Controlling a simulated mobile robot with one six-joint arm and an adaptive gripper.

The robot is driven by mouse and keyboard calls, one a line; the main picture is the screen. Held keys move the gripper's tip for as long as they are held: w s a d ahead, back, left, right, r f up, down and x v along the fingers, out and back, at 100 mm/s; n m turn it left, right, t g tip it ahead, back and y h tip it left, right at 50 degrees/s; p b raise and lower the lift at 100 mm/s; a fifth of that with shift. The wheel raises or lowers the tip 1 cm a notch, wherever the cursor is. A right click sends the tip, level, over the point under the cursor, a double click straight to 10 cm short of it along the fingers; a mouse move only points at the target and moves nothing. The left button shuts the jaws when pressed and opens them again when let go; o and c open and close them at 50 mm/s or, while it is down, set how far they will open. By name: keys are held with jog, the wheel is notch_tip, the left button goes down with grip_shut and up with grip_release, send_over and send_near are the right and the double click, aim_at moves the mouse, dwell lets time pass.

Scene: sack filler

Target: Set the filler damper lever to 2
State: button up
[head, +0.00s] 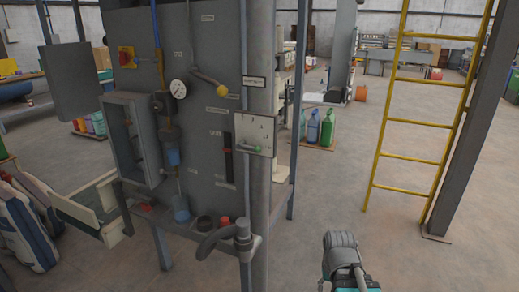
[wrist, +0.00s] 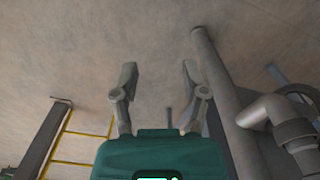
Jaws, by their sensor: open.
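A machine panel (head: 205,130) carries two levers. One has a green knob (head: 256,149) and sits low on a pale plate (head: 253,132) with small marks, at the panel's right edge. The other has a yellow knob (head: 222,90) on a bent arm, higher up and to the left. The labels are too small to read, so I cannot tell for sure which one is the damper lever. My gripper (wrist: 158,75) is open and empty in the wrist view, with bare floor behind its fingers. Neither lever is seen between them.
A grey pipe elbow (head: 222,237) juts from the panel's lower front, and it also shows in the wrist view (wrist: 268,110). A grey post (head: 263,60) runs along the panel's right edge. A yellow ladder (head: 420,95) stands to the right. Open floor (head: 325,195) lies between.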

jog(key=shift+o, duration=0.6)
jog(key=n+t+h+p, duration=0.5)
jog(key=t+h+p, duration=0.7)
jog(key=h+p, duration=0.15)
send_near(257, 147)
jog(key=s+a, duration=0.1)
jog(key=s+a+f, duration=0.1)
jog(key=shift+s+a+p, duration=0.1)
jog(key=shift+a+p, duration=0.2)
jog(key=shift+p, duration=0.1)
jog(key=x, duration=1.4)
jog(key=shift+a, duration=0.2)
